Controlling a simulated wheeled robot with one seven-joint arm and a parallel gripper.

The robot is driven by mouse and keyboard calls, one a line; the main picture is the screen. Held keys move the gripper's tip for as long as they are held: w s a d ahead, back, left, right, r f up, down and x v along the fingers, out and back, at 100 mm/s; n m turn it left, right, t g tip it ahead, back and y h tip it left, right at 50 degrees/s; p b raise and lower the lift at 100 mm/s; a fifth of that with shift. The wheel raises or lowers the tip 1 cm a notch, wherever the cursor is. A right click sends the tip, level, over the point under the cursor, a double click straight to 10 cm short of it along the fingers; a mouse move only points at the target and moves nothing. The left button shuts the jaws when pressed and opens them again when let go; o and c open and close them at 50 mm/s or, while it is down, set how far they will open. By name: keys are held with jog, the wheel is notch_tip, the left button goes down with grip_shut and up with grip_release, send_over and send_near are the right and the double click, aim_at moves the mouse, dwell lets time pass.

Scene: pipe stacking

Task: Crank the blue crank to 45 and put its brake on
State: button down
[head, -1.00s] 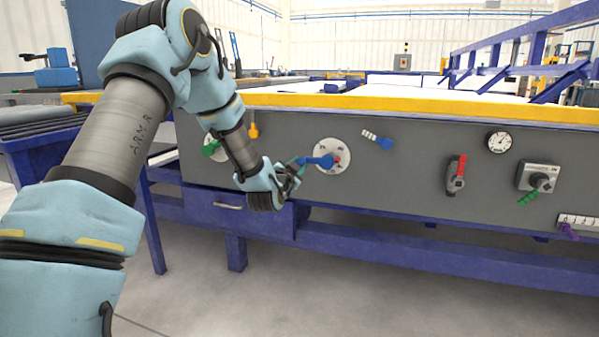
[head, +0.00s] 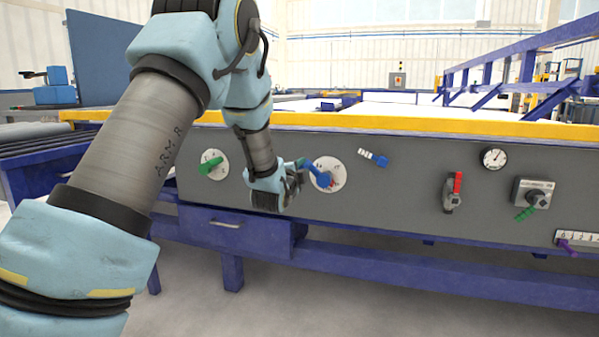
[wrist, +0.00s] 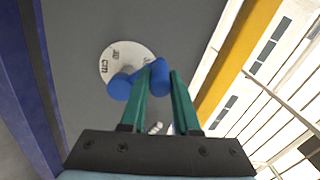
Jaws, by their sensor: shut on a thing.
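The blue crank (head: 319,173) sits on a round white dial (head: 330,183) on the grey panel, its arm pointing up and to the left. My gripper (head: 303,164) is at the crank's upper left end. In the wrist view the teal fingers of my gripper (wrist: 160,92) are shut on the crank's blue handle (wrist: 160,75), and the crank's hub (wrist: 120,87) is to the left. Some dial marks show, but I cannot read the crank's setting. A small blue lever (head: 381,161) beside a white marked strip is up and right of the dial.
A green crank (head: 212,166) on its own dial is to the left. A yellow rail (head: 400,124) runs above the panel.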

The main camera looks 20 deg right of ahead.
jog(key=shift+r, duration=0.15)
dwell(0.4)
jog(key=c, duration=0.6)
grip_release()
jog(key=shift+c, duration=0.2)
jog(key=shift+s, duration=0.1)
jog(key=p+v, duration=0.2)
jog(key=v, duration=0.8)
jog(key=shift+s+a, duration=0.25)
